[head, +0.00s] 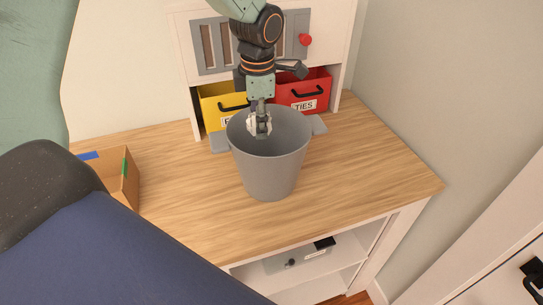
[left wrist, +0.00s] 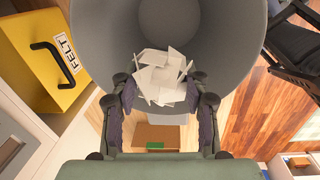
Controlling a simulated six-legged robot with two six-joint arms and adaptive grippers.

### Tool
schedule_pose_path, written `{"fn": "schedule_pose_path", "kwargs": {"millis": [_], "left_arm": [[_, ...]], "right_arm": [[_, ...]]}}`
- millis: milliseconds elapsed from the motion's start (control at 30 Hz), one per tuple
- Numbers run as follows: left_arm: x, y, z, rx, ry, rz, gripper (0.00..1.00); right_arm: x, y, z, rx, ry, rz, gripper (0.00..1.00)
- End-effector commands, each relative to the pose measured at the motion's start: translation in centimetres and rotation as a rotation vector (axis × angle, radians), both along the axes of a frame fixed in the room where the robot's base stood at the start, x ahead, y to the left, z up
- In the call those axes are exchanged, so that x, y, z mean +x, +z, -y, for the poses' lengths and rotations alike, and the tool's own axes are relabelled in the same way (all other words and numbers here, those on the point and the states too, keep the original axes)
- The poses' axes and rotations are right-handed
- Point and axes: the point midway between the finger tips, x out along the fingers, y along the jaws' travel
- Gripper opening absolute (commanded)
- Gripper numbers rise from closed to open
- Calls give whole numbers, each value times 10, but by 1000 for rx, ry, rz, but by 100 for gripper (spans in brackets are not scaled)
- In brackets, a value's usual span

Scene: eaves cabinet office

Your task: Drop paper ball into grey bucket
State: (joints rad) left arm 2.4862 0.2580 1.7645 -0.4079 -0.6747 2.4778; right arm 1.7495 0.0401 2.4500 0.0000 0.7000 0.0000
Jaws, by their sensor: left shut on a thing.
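The grey bucket (head: 272,170) stands upright on the wooden desk, and its wall and opening fill the upper part of the left wrist view (left wrist: 95,40). My left gripper (head: 260,124) hangs down at the bucket's mouth. It is shut on the white crumpled paper ball (left wrist: 160,78), which sits between the fingertips in the left wrist view (left wrist: 162,95). In the head view the paper ball (head: 260,127) shows small and pale against the bucket's inside. My right gripper is not in view.
A yellow bin (head: 222,98) and a red bin (head: 302,92) marked TIES stand behind the bucket under a white cabinet. An open cardboard box (head: 124,180) sits at the desk's left. The desk (head: 370,175) is clear to the right.

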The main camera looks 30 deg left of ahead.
Motion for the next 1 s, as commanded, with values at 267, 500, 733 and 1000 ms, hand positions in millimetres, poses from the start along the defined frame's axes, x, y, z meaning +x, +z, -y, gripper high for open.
{"fn": "schedule_pose_path", "kwargs": {"millis": [267,500,733,1000], "left_arm": [[0,0,0,0,0,-1,63],[0,1,0,0,0,-1,72],[0,4,0,0,0,0,72],[-3,48,4,2,1,5,72]], "right_arm": [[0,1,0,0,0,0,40],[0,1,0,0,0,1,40],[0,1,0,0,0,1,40],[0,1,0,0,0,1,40]]}}
